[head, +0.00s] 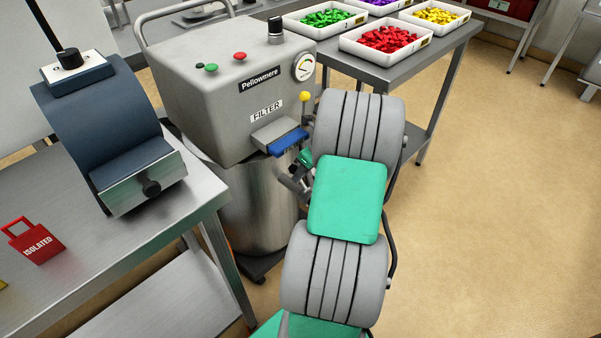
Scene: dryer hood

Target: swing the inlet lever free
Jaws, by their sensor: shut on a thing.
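The grey Pellowmere machine (225,85) stands on a steel drum (250,205). At its right side, a short lever with a yellow ball knob (305,96) rises beside the blue filter handle (289,141). My arm's thick joints cover much of this area. My gripper (294,179) shows only partly, as small dark parts left of my arm, in front of the drum. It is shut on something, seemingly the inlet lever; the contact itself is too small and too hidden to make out.
A steel bench (160,230) at the left holds a blue-grey hood (95,125) and a red ISOLATED tag (36,240). Behind, a table carries trays of red (385,40), green, yellow and purple pieces. Floor at the right is clear.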

